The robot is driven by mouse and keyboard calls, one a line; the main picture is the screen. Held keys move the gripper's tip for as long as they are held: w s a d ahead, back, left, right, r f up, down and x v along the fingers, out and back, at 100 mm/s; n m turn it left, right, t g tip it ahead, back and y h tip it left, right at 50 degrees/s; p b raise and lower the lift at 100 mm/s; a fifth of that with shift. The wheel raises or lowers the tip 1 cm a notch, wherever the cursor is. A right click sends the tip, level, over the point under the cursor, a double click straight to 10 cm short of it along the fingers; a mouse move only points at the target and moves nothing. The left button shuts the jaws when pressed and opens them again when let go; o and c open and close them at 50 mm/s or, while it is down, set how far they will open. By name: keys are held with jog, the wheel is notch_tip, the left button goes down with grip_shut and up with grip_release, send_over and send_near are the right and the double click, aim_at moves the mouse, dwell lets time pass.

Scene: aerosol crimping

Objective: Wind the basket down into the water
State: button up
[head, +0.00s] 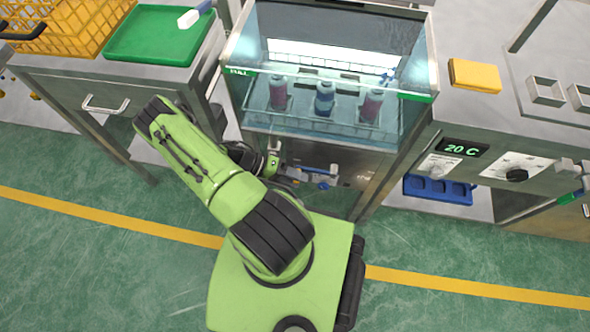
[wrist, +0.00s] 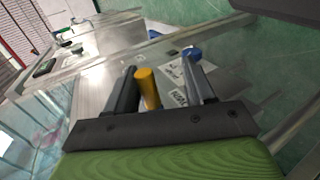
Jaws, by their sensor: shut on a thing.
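The glass-walled water tank (head: 418,102) stands at the back centre in the head view. Inside it a wire basket (head: 300,118) carries three small cans (head: 324,97) upright, two with pinkish bodies and one blue. How far the basket sits in the water is hard to tell. My gripper (wrist: 157,72) is at the tank's front panel, low down, partly hidden by my arm in the head view. In the wrist view its two dark fingers stand on either side of a yellow-orange cylindrical handle (wrist: 147,88) and are shut on it. The crank's arm is mostly hidden.
A blue knob (wrist: 191,53) sits just beyond the right finger in the wrist view. A green tray (head: 160,36) and yellow crates (head: 75,25) are on the left bench. A yellow sponge (head: 474,75) and a 20 C display (head: 463,148) are at right. Green floor is clear in front.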

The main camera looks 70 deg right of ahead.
jog(key=shift+w+f, duration=0.1)
jog(key=shift+w, duration=0.05)
jog(key=p+v, duration=0.2)
jog(key=v, duration=1.3)
jog(key=shift+w+r, duration=0.2)
jog(key=shift+r, duration=0.15)
